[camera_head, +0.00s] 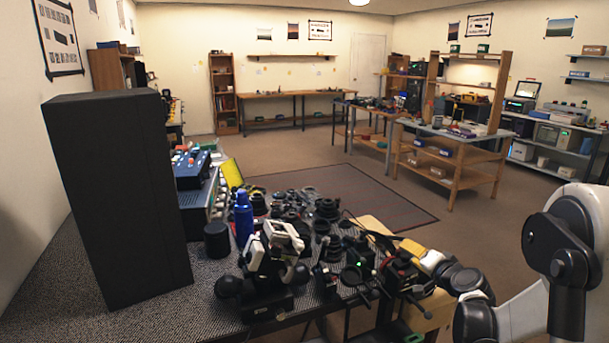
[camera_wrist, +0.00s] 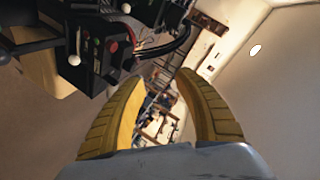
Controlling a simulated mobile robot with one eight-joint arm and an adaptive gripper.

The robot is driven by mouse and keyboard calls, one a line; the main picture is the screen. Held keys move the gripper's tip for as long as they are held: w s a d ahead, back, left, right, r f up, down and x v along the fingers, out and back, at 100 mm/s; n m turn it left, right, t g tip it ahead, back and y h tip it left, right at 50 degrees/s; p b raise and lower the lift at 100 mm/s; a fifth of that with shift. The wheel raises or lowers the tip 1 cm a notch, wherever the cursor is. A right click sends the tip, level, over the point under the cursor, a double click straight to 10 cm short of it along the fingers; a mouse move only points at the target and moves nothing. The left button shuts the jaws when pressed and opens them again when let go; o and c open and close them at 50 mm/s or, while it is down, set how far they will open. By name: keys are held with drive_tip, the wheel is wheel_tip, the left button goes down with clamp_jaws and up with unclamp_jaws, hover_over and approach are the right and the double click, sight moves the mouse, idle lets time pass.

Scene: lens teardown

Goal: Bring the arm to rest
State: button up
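My arm (camera_head: 580,240) comes in from the right in the head view, over the right end of the near bench. My gripper (camera_head: 408,246) has yellow fingers and is beside the black equipment at that end. In the wrist view the two yellow fingers (camera_wrist: 163,78) curve apart with a clear gap. Nothing is held between them; only the distant room shows through. A black device (camera_wrist: 100,50) with red and white knobs is close by at upper left. I cannot tell whether it touches a finger.
The near bench (camera_head: 75,270) holds a tall black box (camera_head: 120,200), a blue bottle (camera_head: 243,217), a white-and-black device (camera_head: 272,255) and many dark lens parts (camera_head: 325,210). A wooden worktable (camera_head: 455,160) stands farther back. The floor (camera_head: 470,235) beyond the bench is clear.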

drive_tip(key=s+a+r+n+g, duration=0.2)
drive_tip(key=s+a+r+n, duration=0.15)
drive_tip(key=s+a, duration=0.4)
drive_tip(key=s+a+r+n+g, duration=0.2)
drive_tip(key=s+a+r, duration=0.35)
drive_tip(key=s, duration=0.25)
drive_tip(key=s+a+f+n+g+h, duration=0.1)
drive_tip(key=s+f, duration=0.1)
drive_tip(key=s, duration=0.8)
drive_tip(key=s+f+n+g, duration=0.2)
drive_tip(key=s, duration=0.9)
drive_tip(key=shift+s+a+h, duration=0.15)
drive_tip(key=shift+a+h, duration=0.25)
drive_tip(key=shift+n, duration=0.25)
